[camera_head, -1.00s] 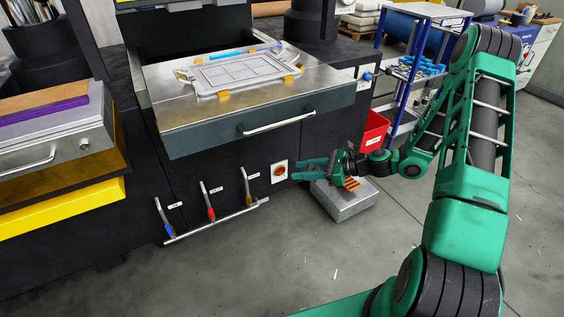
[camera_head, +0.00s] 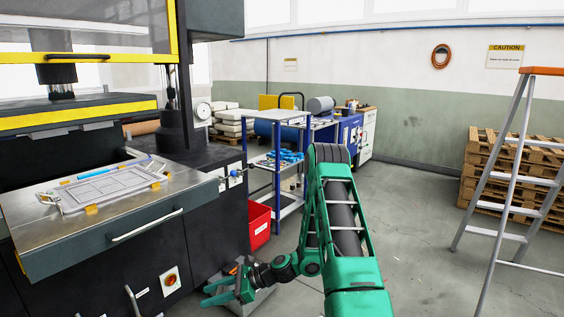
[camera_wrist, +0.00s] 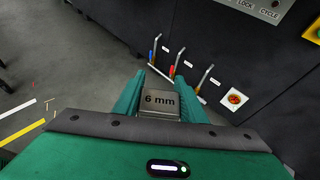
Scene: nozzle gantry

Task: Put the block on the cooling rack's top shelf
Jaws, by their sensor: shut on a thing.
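The block (camera_wrist: 160,103) is a grey metal piece marked "6 mm" and shows in the wrist view between the fingers. My gripper (camera_wrist: 162,90) is shut on it. In the head view, my gripper (camera_head: 208,292) is low at the bottom left, in front of the dark machine; the block cannot be made out there. The cooling rack seems to be the blue-framed stand (camera_head: 277,185) in the middle of the head view, beyond my gripper. Its pale top shelf (camera_head: 277,116) looks bare, and a lower shelf holds blue items (camera_head: 286,156).
A red bin (camera_head: 259,226) stands at the rack's left foot. The machine's steel table (camera_head: 150,205) with a framed plate (camera_head: 105,186) is at the left. A grey box (camera_head: 250,300) is on the floor by my gripper. A ladder (camera_head: 500,180) is at the right; floor between is clear.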

